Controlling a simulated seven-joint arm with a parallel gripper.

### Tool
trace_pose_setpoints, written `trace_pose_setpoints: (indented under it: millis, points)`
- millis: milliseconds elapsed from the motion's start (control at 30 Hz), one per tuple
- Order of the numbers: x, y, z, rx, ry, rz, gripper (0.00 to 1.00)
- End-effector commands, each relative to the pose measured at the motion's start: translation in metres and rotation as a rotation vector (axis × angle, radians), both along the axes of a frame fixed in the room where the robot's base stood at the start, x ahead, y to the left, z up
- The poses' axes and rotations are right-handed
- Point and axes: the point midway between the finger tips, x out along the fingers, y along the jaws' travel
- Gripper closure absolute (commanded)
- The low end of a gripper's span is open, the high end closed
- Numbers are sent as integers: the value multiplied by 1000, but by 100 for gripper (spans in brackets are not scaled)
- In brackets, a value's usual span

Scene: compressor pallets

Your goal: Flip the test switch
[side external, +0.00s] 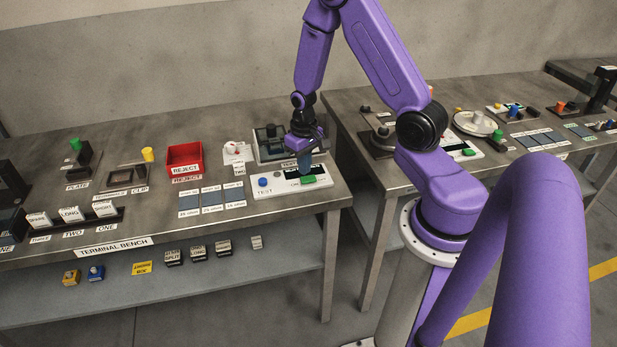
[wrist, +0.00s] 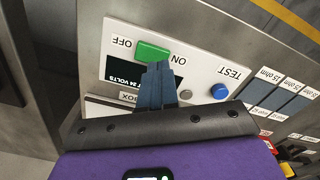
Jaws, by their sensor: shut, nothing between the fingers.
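The test box is a white panel (side external: 262,192) at the right end of the near bench. It carries a blue round knob (side external: 263,182) beside the word TEST and a green rocker switch (side external: 308,180) beside the word ON. In the wrist view the green switch (wrist: 152,51) lies between the labels ON and OFF, and the blue knob (wrist: 219,91) is to its right. My gripper (side external: 304,171) is shut and empty, pointing down over the panel by the green switch. In the wrist view its fingertips (wrist: 158,66) overlap the switch's lower edge; I cannot tell whether they touch it.
A dark fixture (side external: 270,142) stands behind the panel. Resistor strips (side external: 212,198) lie to its left, and a red REJECT bin (side external: 184,158) is farther left. The bench's right edge is close, with a gap before the second bench (side external: 400,165).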

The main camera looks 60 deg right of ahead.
Motion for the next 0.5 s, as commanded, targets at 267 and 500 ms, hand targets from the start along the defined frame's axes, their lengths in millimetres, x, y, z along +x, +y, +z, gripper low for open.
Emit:
trace_pose_setpoints:
  millis: [267, 500]
  points:
    - [0, 0, 20, 0, -1, 1, 100]
    - [1, 0, 36, -1, -3, 1, 100]
